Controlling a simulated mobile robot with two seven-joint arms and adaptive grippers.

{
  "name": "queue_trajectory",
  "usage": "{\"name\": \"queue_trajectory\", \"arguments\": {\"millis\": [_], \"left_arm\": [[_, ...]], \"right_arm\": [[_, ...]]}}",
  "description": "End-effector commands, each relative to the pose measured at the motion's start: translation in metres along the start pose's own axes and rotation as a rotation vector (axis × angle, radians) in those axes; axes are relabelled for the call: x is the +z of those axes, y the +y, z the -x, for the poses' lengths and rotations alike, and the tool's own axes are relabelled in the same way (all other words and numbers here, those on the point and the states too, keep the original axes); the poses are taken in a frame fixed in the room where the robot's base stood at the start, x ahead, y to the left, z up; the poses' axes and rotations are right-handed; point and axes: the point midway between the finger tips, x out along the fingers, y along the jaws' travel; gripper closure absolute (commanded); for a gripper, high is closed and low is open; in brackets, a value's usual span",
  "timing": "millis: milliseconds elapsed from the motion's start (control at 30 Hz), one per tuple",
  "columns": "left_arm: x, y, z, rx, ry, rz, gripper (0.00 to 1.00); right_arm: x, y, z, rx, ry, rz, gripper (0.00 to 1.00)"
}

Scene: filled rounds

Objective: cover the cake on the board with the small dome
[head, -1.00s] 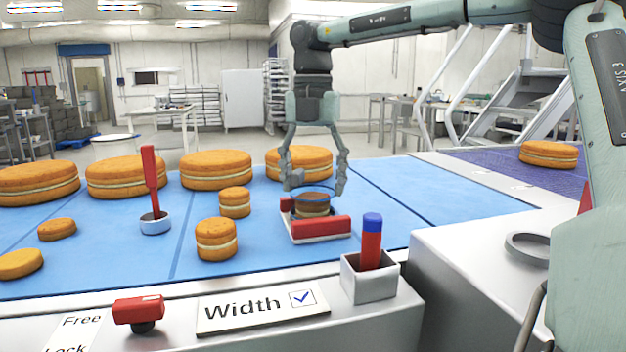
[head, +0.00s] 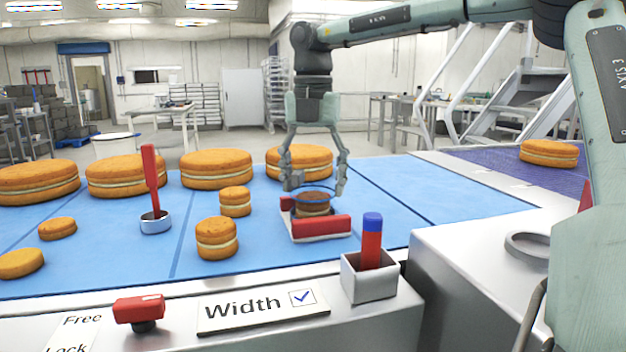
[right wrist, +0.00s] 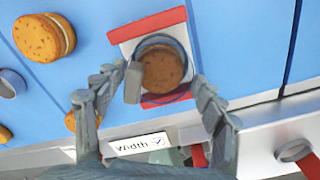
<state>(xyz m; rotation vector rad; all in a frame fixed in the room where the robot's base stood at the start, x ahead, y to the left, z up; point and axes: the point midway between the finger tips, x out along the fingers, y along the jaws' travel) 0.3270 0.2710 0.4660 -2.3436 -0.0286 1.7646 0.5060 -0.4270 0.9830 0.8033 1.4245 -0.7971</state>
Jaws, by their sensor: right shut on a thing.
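The board (head: 317,231) is a white plate with red side bars, lying on the blue belt; it also shows in the right wrist view (right wrist: 128,38). A small brown cake (head: 313,209) sits on it, seen from above in the right wrist view (right wrist: 162,68). My right gripper (head: 315,189) is over the board with its fingers spread around the small dome (head: 312,187), shut on it. The dome is see-through, with a dark blue rim showing as a ring around the cake in the right wrist view (right wrist: 187,62). I cannot tell whether its rim touches the board. My left gripper is not in view.
Several orange layered cakes stand on the blue belt, including a small one (head: 216,239) left of the board. A red-handled tool in a grey cup (head: 155,224) stands farther left. A white holder with a red and blue stick (head: 369,278) stands in front on the console.

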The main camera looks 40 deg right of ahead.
Motion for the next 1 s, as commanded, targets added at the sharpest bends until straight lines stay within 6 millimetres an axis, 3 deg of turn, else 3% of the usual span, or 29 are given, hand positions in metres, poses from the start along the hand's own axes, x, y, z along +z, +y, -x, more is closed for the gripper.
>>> {"name": "queue_trajectory", "arguments": {"millis": [167,200,400,633,700,1000], "left_arm": [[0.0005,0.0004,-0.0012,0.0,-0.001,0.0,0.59],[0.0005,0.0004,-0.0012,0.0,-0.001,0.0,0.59],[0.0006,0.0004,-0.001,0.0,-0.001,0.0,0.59],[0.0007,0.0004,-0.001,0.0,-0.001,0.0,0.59],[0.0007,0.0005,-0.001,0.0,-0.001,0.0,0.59],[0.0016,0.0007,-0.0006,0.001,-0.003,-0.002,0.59]], "right_arm": [[-0.0001,-0.0001,-0.0025,-0.001,0.0,0.0,0.54],[0.0,-0.0001,-0.0026,-0.001,0.0,0.0,0.29],[0.0,-0.0001,-0.0024,0.0,0.0,0.0,0.06],[0.0,-0.0001,-0.0024,0.0,0.0,0.0,0.06],[0.0,-0.0001,-0.0025,-0.001,0.0,0.0,0.0],[0.0,-0.0001,-0.0023,0.0,0.0,0.0,0.0]]}}
